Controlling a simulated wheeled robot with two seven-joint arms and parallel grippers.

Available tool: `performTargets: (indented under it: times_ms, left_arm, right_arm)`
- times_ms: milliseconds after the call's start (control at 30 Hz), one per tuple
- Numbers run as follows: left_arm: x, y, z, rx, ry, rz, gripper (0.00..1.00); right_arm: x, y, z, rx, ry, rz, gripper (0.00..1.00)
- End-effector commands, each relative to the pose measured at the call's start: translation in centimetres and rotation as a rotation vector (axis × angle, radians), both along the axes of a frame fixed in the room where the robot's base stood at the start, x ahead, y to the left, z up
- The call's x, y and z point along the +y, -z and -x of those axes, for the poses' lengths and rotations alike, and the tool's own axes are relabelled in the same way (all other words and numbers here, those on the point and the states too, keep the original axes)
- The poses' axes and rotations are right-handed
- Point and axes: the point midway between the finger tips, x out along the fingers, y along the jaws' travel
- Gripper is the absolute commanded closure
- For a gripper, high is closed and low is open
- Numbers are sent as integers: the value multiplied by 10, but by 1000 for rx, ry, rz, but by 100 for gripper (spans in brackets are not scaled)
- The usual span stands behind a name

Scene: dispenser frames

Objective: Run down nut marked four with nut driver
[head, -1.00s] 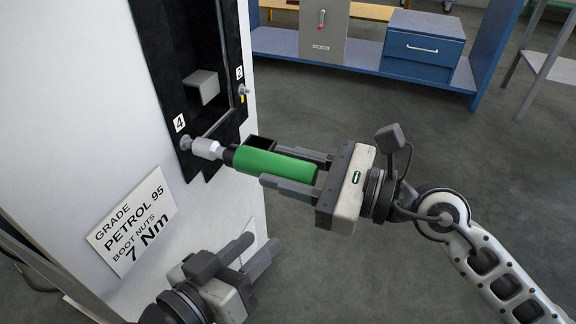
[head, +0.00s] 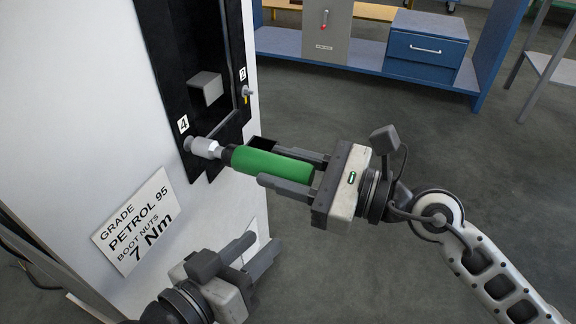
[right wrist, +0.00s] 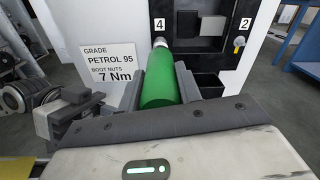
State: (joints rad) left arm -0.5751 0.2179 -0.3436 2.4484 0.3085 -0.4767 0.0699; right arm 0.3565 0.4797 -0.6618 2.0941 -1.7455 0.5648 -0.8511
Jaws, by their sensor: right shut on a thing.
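The nut driver (head: 270,164) has a green handle and a silver socket end (head: 205,148). My right gripper (head: 268,161) is shut on the green handle, which also shows between the fingers in the right wrist view (right wrist: 160,86). The driver points left at the dispenser frame, and its socket is at the nut position beside the label marked four (head: 183,124). The nut itself is hidden behind or inside the socket; I cannot tell how far it is seated. My left gripper (head: 263,250) is open and empty, low in front of the white panel.
The black boot plate (head: 178,60) is on the white dispenser panel (head: 90,120). A stud with a yellow mark (head: 246,93) is by label two (head: 243,73). A sign (head: 138,222) reads 7 Nm.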

Motion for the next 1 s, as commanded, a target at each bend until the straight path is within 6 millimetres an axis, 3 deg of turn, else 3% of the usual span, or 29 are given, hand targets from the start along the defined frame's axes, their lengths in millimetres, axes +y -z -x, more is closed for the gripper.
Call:
performTargets:
  times_ms: [1000]
  left_arm:
    - [-1, -7, -1, 0, -6, 9, 64]
  right_arm:
    - [9, -2, -3, -3, 0, -3, 93]
